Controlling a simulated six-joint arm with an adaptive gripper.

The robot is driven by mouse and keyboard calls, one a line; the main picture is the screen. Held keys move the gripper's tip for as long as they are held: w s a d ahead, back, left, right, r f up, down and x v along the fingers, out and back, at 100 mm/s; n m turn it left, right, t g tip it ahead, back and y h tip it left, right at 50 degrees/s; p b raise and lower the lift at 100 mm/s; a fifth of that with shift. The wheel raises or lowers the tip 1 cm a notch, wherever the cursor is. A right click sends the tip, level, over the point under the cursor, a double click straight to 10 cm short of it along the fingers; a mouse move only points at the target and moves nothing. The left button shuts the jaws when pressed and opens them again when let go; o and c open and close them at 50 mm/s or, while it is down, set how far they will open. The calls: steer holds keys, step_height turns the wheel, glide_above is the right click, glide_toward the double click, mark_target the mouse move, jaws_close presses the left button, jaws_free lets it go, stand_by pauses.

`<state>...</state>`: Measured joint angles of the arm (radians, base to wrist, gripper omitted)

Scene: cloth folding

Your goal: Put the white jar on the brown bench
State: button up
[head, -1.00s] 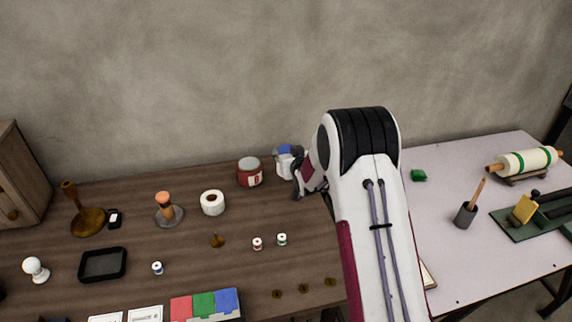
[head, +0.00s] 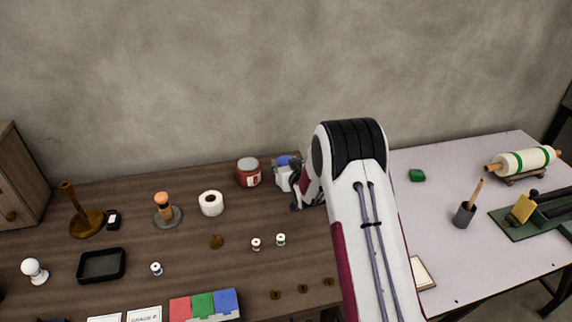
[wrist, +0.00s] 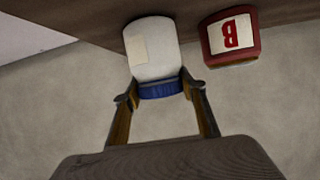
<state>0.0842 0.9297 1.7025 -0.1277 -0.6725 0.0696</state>
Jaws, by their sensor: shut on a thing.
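The white jar (head: 283,181) has a blue lid and stands out against the back right part of the brown bench (head: 190,248). My gripper (head: 299,190) is shut on it from the right in the head view. In the wrist view my gripper (wrist: 161,93) has its two fingers on either side of the blue lid (wrist: 160,90). The jar's white body (wrist: 153,50) with a pale label is clear of the fingers there. The jar is upright or nearly so. I cannot tell whether its base touches the bench.
A red jar (head: 248,174) marked B (wrist: 231,36) stands close left of the white jar in the head view. A white roll (head: 211,203) and small spools (head: 280,239) are nearby. A pale table (head: 440,258) adjoins on the right. The wall is close behind.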

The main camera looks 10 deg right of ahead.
stand_by(0.4)
steer(key=o, duration=1.5)
steer(key=shift+f, duration=0.15)
steer(key=shift+r, duration=0.2)
steer(key=shift+v, duration=6)
